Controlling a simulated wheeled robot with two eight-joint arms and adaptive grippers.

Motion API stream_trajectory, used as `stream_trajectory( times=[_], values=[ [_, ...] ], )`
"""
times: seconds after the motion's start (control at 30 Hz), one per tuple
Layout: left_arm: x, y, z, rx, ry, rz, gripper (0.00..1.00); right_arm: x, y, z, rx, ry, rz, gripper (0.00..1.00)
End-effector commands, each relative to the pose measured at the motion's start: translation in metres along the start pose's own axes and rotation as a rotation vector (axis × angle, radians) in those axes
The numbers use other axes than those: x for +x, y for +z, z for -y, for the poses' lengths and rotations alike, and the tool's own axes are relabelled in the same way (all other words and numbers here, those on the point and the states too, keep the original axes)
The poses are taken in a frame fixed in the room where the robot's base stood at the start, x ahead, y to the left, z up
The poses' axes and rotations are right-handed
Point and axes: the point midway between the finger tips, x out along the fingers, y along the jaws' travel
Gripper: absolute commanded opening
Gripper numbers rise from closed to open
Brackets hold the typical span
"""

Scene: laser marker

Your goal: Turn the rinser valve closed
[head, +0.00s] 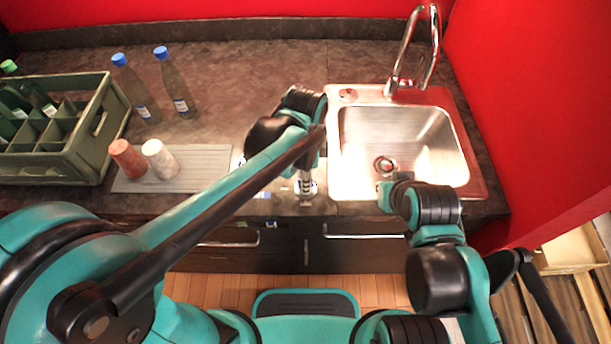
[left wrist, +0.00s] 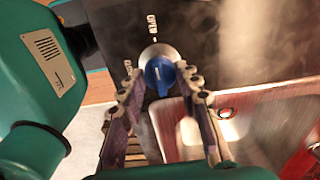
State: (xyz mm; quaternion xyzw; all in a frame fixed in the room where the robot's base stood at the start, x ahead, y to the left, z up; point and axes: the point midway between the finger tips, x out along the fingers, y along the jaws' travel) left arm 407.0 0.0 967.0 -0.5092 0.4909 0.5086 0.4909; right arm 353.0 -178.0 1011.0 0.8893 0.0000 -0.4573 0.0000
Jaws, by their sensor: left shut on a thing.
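The rinser valve is a blue knob (left wrist: 160,74) on a round silver base, set in a dark panel in the left wrist view. The word OPEN is printed above it, and a partly covered label lies to its left. My left gripper (left wrist: 162,85) has a finger on each side of the knob and is shut on it. In the head view my left gripper (head: 306,184) is at the counter's front edge, left of the sink, and hides the knob. My right arm's end (head: 386,192) is over the sink's front rim; its fingers cannot be made out.
The steel sink (head: 334,180) with a tall faucet (head: 398,75) is at right. The counter's middle is clear.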

Motion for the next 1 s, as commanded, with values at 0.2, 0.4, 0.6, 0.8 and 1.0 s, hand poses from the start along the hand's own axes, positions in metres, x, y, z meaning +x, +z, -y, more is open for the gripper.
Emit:
stream_trajectory(
  times=[0.2, 0.4, 0.6, 0.8, 1.0],
  values=[
    [-0.001, 0.000, 0.000, -0.117, 0.000, 0.001, 0.04, -0.005, -0.004, 0.000, 0.000, 0.000, 0.000, 0.00],
    [-0.001, 0.000, 0.000, -0.289, 0.000, 0.001, 0.04, -0.011, -0.007, 0.000, 0.000, 0.000, 0.000, 0.00],
    [-0.001, 0.000, 0.000, -0.481, 0.000, 0.001, 0.04, -0.015, -0.011, 0.000, 0.000, 0.000, 0.000, 0.00],
    [-0.001, 0.000, 0.000, -0.671, 0.000, 0.001, 0.04, -0.020, -0.014, 0.000, 0.000, 0.000, 0.000, 0.00],
    [-0.001, 0.000, 0.000, -0.861, 0.000, 0.001, 0.04, -0.023, -0.017, 0.000, 0.000, 0.000, 0.000, 0.00]
  ],
)
